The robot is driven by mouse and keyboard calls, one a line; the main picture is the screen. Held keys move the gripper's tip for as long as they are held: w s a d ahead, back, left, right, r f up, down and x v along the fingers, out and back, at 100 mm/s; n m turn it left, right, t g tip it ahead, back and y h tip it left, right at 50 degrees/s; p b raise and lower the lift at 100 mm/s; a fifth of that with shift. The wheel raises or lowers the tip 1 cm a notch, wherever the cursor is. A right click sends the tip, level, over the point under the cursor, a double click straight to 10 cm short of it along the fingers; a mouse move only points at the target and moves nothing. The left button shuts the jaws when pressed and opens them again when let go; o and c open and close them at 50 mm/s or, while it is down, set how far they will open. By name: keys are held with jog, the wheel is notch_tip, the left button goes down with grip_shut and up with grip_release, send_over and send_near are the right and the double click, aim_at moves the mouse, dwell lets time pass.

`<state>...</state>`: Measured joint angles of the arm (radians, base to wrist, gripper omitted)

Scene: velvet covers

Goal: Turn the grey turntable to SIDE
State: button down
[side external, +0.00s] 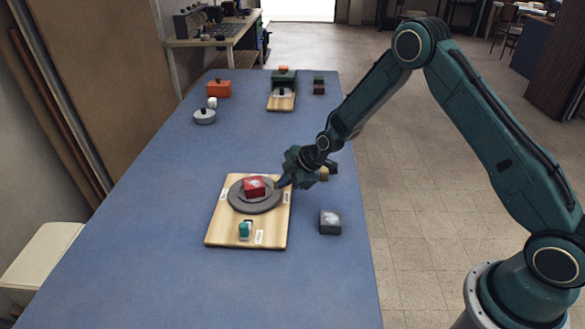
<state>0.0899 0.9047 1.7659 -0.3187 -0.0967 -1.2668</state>
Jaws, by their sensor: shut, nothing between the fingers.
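The grey turntable (240,203) is a round disc on a light wooden board (222,238), in the middle of the blue table. A red block (255,187) with a pale patch on top sits on the disc. Small white labels lie on the board around the disc, too small to read. My gripper (282,183) is shut, with its fingertips at the disc's right edge. I cannot tell whether they touch it.
A teal knob (245,231) stands on the board's front part. Yellowish and dark blocks (324,173) sit behind my gripper. An orange box (219,88), a lidded grey pot (204,116) and a green box (284,77) stand far back. The table's front left is clear.

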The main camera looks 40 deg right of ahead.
aim_at(266, 179)
jog(key=shift+w+d+n+g+y, duration=0.3)
jog(key=shift+w+d+n+y, duration=0.2)
jog(key=shift+n, duration=0.35)
jog(key=shift+w+d+n+g+y, duration=0.35)
jog(key=shift+w+n, duration=0.25)
jog(key=shift+n, duration=0.25)
jog(key=shift+w+d+n+g+y, duration=0.2)
jog(key=shift+w+n+g+y, duration=0.15)
jog(key=shift+w+n, duration=0.25)
jog(key=shift+w+d+n+g+y, duration=0.2)
jog(key=shift+w+n+y, duration=0.15)
jog(key=shift+n, duration=0.35)
jog(key=shift+w, duration=1.3)
jog(key=shift+w+a, duration=0.15)
jog(key=shift+w, duration=0.55)
jog(key=shift+w+a, duration=0.15)
jog(key=shift+w, duration=0.65)
